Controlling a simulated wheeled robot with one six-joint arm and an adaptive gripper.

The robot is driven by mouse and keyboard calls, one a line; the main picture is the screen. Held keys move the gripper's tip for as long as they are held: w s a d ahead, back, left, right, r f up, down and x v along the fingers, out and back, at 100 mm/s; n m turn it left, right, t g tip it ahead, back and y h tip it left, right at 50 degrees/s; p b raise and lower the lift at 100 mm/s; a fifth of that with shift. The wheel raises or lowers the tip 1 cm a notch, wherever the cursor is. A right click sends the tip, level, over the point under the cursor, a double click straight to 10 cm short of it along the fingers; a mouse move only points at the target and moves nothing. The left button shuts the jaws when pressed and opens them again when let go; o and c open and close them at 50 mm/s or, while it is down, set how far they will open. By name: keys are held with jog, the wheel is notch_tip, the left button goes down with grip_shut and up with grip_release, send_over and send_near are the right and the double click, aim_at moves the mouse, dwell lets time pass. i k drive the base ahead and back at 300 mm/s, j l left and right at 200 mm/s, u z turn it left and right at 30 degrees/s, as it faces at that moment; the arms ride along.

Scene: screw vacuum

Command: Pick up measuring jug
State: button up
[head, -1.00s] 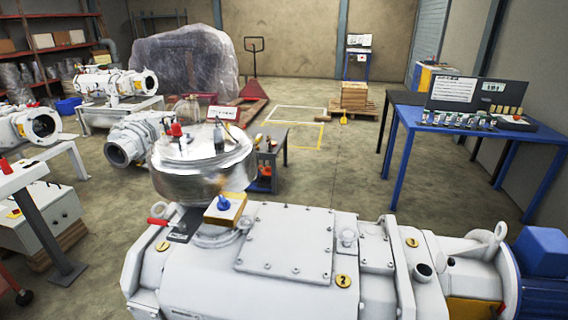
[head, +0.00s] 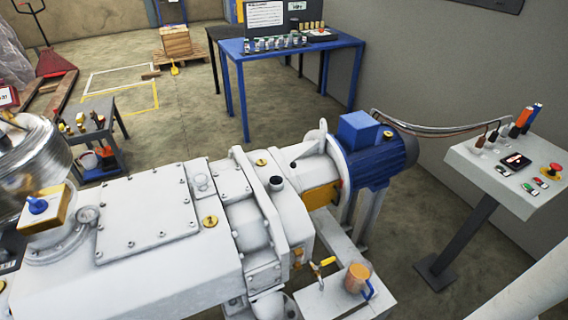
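A small jug (head: 356,279) with an orange-brown body and a blue handle stands upright near the lower middle right of the head view. It rests on a pale grey ledge (head: 325,302) beside the white pump. The handle is on the jug's right side. My gripper is not in view, and no gripper touches the jug.
The large white pump (head: 150,270) fills the lower left, with a blue motor (head: 375,150) at its end. A yellow-handled valve (head: 322,264) is left of the jug. A grey control panel (head: 510,170) stands at right. Open floor (head: 400,260) lies between.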

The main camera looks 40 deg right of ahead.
aim_at(360, 272)
jog(key=k+l+u, duration=0.1)
jog(key=l, duration=0.4)
jog(key=k+l, duration=0.3)
jog(key=l, duration=0.15)
jog(key=k+l+u, duration=0.15)
jog(key=l, duration=0.35)
jog(key=k+l, duration=0.35)
jog(key=k+l+u, duration=0.15)
jog(key=l, duration=0.4)
jog(key=k+l, duration=0.35)
jog(key=l+u, duration=0.05)
jog(key=l, duration=0.05)
